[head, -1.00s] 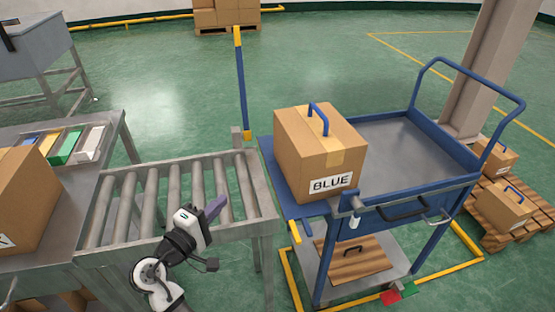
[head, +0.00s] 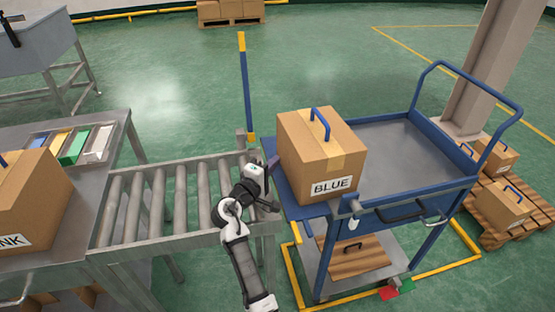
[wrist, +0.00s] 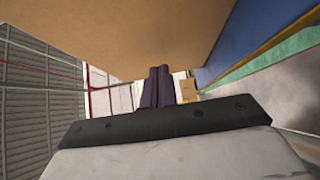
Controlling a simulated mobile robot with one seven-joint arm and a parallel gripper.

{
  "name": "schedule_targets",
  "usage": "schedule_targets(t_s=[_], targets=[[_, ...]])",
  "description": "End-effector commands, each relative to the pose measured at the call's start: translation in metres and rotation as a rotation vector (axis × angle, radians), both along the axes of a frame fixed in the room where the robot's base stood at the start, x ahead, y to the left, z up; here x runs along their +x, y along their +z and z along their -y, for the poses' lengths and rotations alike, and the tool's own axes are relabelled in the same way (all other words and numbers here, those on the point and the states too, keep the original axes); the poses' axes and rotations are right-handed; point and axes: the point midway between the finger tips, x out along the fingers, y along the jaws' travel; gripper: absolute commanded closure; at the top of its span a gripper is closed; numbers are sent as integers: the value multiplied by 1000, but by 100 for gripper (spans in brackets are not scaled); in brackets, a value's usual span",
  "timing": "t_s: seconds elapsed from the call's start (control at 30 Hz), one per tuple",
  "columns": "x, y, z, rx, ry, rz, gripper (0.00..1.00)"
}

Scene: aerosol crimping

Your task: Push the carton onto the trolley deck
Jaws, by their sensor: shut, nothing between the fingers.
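The brown carton (head: 312,160), with a blue handle on top and a BLUE label, stands upright at the trolley's left end. It sits over the blue plate (head: 305,210) beside the roller conveyor, at the near edge of the trolley deck (head: 395,143). Most of the grey deck to its right is bare. My gripper (head: 272,161) is shut and empty, close to the carton's left face. In the wrist view the closed dark fingers (wrist: 158,88) lie beneath a large carton face (wrist: 130,35). I cannot tell whether they touch it.
The roller conveyor (head: 160,205) lies empty left of the trolley. Another carton (head: 30,205) stands on the table at far left. A blue post with a yellow top (head: 245,90) rises behind the conveyor. The trolley has a blue rail handle (head: 470,75). Cartons on a pallet (head: 500,205) stand right.

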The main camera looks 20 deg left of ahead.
Motion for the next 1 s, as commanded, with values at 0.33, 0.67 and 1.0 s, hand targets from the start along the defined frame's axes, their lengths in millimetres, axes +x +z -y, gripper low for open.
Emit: schedule_targets(t_s=[0.33, 0.67, 1.0], targets=[[8, 0, 12, 0, 2, 0, 100], [17, 0, 26, 1, -3, -1, 100], [62, 0, 97, 0, -6, -1, 100]])
